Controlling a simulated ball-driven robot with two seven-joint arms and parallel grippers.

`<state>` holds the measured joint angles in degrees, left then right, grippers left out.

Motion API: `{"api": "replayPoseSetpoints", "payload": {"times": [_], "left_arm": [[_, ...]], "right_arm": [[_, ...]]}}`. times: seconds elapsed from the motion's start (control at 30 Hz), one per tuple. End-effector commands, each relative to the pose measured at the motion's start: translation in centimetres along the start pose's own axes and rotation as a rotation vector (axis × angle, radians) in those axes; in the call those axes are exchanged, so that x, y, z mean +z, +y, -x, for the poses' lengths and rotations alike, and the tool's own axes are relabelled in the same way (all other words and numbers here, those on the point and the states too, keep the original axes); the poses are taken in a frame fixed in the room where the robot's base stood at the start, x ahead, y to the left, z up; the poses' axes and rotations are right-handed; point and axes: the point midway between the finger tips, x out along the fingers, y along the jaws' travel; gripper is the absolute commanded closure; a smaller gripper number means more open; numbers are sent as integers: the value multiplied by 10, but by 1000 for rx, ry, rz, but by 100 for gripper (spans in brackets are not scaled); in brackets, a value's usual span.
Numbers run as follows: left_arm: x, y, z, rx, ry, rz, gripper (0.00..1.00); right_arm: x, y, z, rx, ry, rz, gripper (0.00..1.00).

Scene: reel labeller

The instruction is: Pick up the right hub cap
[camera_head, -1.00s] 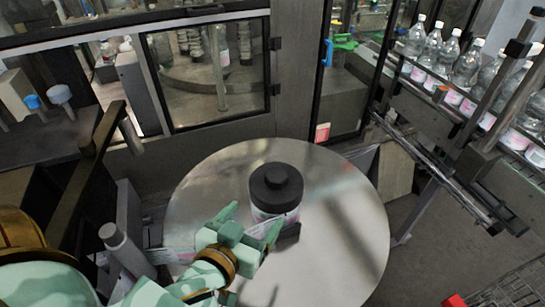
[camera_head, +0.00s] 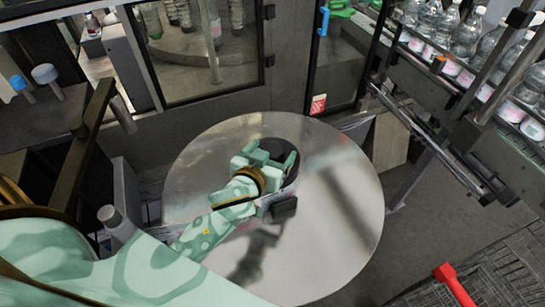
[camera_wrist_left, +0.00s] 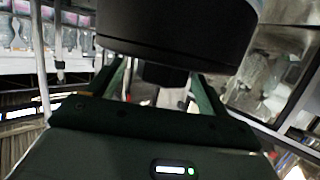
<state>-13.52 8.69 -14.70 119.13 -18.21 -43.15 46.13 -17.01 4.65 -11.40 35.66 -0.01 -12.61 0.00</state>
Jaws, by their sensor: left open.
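The black hub cap (camera_head: 280,146) is a round disc with a knob, on top of the label reel on the round metal table (camera_head: 330,240). My left gripper (camera_head: 275,155) is over the cap in the head view, partly hiding it and the reel. In the left wrist view the cap (camera_wrist_left: 180,35) fills the top, and its narrower knob reaches down between the spread fingers of my left gripper (camera_wrist_left: 160,78). The fingers are open; whether they touch the knob I cannot tell. My right gripper is not in view.
A machine cabinet with glass doors (camera_head: 200,50) stands behind the table. A conveyor with several labelled bottles (camera_head: 468,35) runs at the upper right. A red handle (camera_head: 452,283) is at the lower right. The table's right side is bare.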

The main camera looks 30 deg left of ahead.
Motion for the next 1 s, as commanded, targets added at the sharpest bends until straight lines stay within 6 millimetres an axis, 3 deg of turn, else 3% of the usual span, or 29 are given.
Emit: {"api": "replayPoseSetpoints", "payload": {"times": [0.2,0.43,0.63,1.0], "left_arm": [[-1,-1,-28,0,1,-1,21],[0,-1,-29,0,0,-1,21],[0,-1,-29,0,0,0,76],[-4,-1,-29,1,1,0,78]], "right_arm": [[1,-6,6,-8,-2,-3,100],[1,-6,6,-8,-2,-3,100],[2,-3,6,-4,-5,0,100],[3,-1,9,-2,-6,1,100]]}}
